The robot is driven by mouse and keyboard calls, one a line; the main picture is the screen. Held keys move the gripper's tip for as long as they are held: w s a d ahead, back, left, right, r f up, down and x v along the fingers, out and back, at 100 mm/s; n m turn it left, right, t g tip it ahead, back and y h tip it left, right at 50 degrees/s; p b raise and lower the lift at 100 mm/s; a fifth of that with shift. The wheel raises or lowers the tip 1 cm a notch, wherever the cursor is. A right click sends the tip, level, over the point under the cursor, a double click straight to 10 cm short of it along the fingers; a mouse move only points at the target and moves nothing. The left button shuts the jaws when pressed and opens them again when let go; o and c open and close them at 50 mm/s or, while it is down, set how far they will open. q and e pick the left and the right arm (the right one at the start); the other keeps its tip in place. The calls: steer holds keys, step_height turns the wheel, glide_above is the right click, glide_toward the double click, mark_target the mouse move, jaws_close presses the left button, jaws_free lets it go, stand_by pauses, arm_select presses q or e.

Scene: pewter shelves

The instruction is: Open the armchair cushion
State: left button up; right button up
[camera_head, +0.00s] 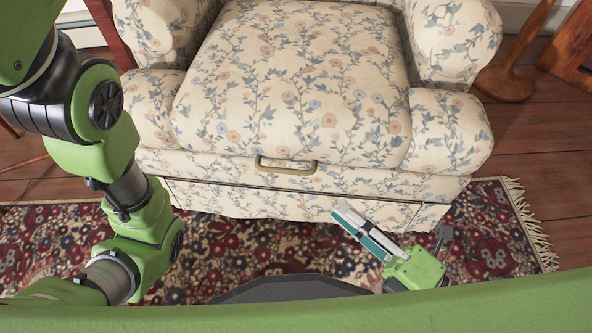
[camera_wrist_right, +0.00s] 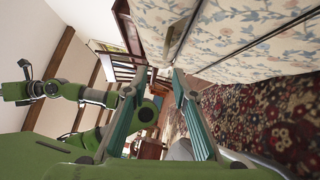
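The floral armchair cushion (camera_head: 300,85) sits flat on the armchair between its two arms. A tan curved handle (camera_head: 287,171) is on the front panel below the cushion's front edge. My right gripper (camera_head: 342,213) is in front of the chair, low and to the right of the handle, apart from it. In the right wrist view, its two teal-padded fingers (camera_wrist_right: 161,72) stand apart with nothing between them. The floral chair front (camera_wrist_right: 250,30) runs along the upper right there. My left arm comes down the left side of the head view; I cannot make out its gripper.
A red patterned rug (camera_head: 490,230) with a fringed right edge lies before the chair on a dark wood floor (camera_head: 555,170). A wooden stand base (camera_head: 503,84) is right of the chair. Rug shows free between my left arm and right gripper.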

steer(key=f+b+x, duration=0.1)
steer(key=x, duration=1.2)
steer(key=shift+a, duration=0.3)
steer(key=shift+f, duration=0.1)
jaws_close()
